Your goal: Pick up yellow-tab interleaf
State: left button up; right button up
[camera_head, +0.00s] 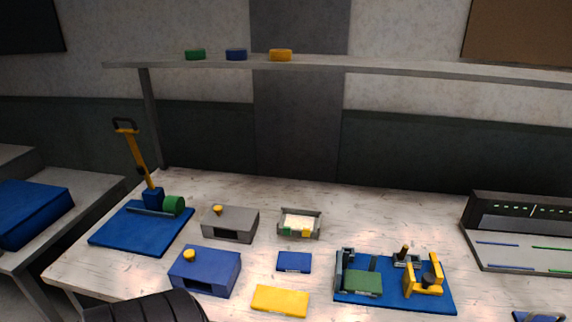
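A small grey tray (281,217) stands at the middle of the table and holds pale sheets (300,221). At its front edge are a yellow tab (306,233) and a green tab (287,231). The yellow-tab interleaf cannot be told apart from the other pale material in the tray at this size. Neither of my grippers is in view. A black ribbed part, which seems to be mine, covers the table's front edge at bottom left.
A grey box (230,224) stands left of the tray, a blue box (205,271) nearer. Blue (294,262) and yellow (280,301) blocks lie in front. A blue-based fixture (400,293) stands right, a lever press (140,228) left. A shelf (400,68) spans above.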

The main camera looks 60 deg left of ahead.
aim_at(306, 223)
jog(key=u, duration=1.6)
jog(key=i+j+z, duration=0.15)
jog(key=i+j, duration=0.1)
jog(key=i, duration=0.05)
